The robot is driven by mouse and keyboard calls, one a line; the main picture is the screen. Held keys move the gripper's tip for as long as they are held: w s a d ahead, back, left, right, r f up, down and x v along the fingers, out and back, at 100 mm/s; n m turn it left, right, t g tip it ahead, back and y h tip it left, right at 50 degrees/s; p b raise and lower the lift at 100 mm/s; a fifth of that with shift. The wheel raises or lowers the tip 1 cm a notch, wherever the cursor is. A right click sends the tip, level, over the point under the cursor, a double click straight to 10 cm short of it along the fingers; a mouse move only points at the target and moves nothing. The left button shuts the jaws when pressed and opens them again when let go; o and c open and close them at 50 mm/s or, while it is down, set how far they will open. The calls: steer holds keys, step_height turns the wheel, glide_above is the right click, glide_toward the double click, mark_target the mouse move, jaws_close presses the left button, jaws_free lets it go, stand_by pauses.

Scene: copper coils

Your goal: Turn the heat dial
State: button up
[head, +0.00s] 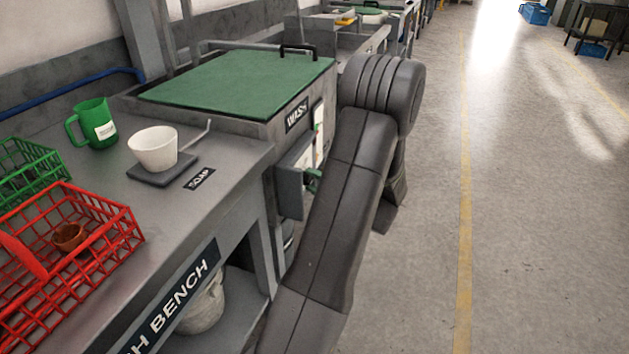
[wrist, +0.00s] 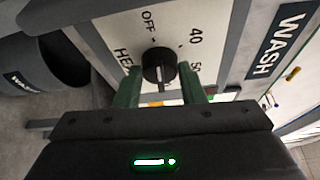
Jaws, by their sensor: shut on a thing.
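The heat dial (wrist: 158,66) is a round black knob with a white pointer line on a pale panel in the wrist view. OFF is printed above it, 40 and 50 on its right, and part of the word HEAT on its left. The white line points down in the picture, away from OFF. My gripper (wrist: 160,88) has its two green fingers on either side of the dial and is shut on it. The lower scale is hidden by my gripper. In the head view my arm hides the dial.
The wash tank (head: 240,85) has a green lid and a WASH label. A grey box (head: 291,183) juts from its front. On the bench stand a white bowl (head: 153,150), a green jug (head: 93,122) and a red crate (head: 120,235). The aisle floor on the right is clear.

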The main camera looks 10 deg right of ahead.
steer(key=m+g+p, duration=0.1)
steer(key=m+p, duration=0.1)
steer(key=r+m+g+p, duration=0.1)
steer(key=m+p, duration=0.1)
steer(key=shift+w, duration=0.1)
steer(key=m+g+p, duration=0.1)
steer(key=m+p, duration=0.1)
steer(key=shift+p, duration=0.35)
steer(key=shift+d+f+m+g+p, duration=0.15)
steer(key=shift+m+g+p, duration=0.45)
steer(key=shift+m+p, duration=0.5)
steer(key=shift+w, duration=0.1)
steer(key=o, duration=1)
